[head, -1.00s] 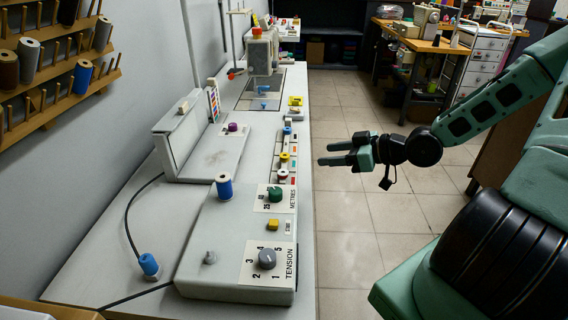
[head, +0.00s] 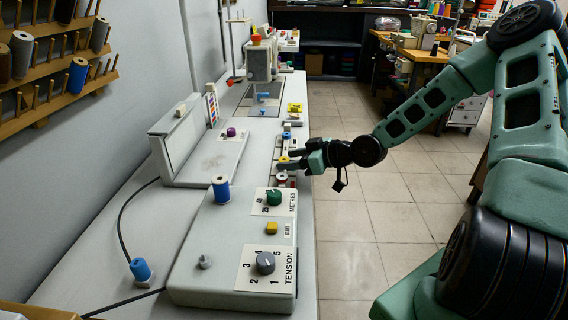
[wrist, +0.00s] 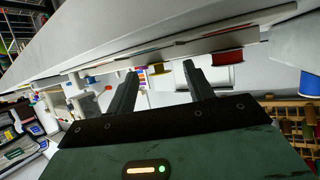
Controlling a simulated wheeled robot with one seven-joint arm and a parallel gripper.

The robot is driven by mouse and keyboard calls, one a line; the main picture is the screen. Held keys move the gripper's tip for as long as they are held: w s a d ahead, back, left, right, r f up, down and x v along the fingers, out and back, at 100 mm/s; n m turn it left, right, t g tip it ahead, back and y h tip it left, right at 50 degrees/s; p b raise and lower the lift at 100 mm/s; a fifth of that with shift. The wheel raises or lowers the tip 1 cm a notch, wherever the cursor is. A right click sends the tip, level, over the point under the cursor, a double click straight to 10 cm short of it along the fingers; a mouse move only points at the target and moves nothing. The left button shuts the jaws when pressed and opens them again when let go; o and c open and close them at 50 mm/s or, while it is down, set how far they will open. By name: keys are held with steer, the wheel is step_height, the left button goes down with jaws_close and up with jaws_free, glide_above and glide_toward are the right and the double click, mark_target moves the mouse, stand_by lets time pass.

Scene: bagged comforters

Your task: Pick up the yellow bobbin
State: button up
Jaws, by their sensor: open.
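The yellow bobbin (head: 283,160) sits in a narrow rack along the right edge of the long grey bench, between a blue bobbin (head: 286,135) and a red bobbin (head: 282,176). My gripper (head: 286,162) is at this rack, with its fingers pointing left across the bench edge and partly covering the bobbins. In the wrist view the gripper (wrist: 160,72) is open, and the yellow bobbin (wrist: 160,69) shows in the gap between the fingertips. I cannot tell whether the fingers touch it. The red bobbin (wrist: 227,57) is to the right of the fingers there.
A grey control box with a tension dial (head: 265,262) and a blue spool (head: 221,188) stands nearer on the bench. A sewing machine (head: 262,60) is farther back. A wooden thread rack (head: 50,105) hangs at left. The tiled floor (head: 380,210) right of the bench is open.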

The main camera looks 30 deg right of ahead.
steer(key=c, duration=1)
